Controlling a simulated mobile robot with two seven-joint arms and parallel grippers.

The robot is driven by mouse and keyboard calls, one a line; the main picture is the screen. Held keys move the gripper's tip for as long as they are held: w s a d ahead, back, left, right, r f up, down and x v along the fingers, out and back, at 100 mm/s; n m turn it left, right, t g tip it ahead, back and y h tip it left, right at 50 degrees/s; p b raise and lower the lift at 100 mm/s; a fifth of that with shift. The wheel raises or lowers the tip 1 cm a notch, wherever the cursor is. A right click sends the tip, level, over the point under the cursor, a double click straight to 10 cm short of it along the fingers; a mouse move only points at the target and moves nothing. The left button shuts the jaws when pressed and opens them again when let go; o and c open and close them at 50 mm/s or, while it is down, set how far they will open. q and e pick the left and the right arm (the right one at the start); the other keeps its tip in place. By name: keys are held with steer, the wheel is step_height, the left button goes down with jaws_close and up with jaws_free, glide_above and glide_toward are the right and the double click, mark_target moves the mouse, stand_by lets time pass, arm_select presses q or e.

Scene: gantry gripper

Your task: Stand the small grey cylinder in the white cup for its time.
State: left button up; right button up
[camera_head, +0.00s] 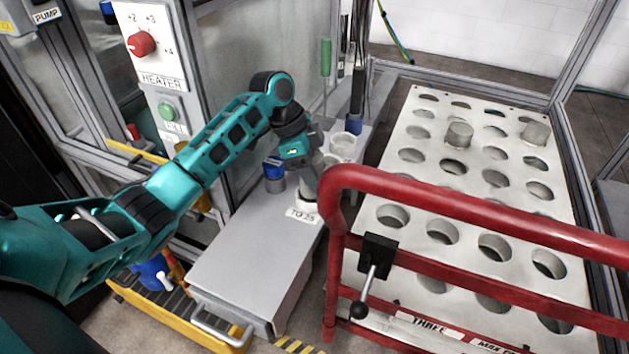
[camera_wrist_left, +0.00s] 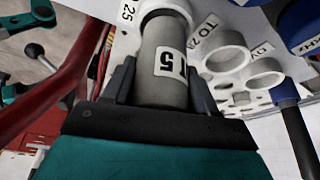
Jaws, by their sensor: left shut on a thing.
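The small grey cylinder (camera_wrist_left: 163,65) carries a white label that seems to read 15. My left gripper (camera_wrist_left: 160,85) is shut on it, one finger on each side. In the head view my left gripper (camera_head: 308,172) points down at the far end of the grey bench. The white cup (camera_wrist_left: 168,10), with a label showing 25, surrounds the cylinder's far end in the left wrist view. How deep the cylinder sits in it cannot be told. In the head view the cup (camera_head: 304,204) is partly hidden beneath the gripper.
Other white cups (camera_head: 343,145) stand close behind, with a blue-topped jar (camera_head: 274,172) to the left. A red rail (camera_head: 470,211) is close on the right, before a holed rack (camera_head: 415,220). The grey bench top (camera_head: 250,245) is clear in front.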

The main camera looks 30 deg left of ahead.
arm_select(q)
steer(key=shift+f, duration=1.3)
steer(key=shift+f, duration=0.1)
steer(key=o, duration=1)
steer(key=shift+f, duration=0.1)
steer(key=p+v, duration=0.2)
steer(key=v, duration=0.5)
steer(key=shift+a+r, duration=0.1)
steer(key=shift+r, duration=0.3)
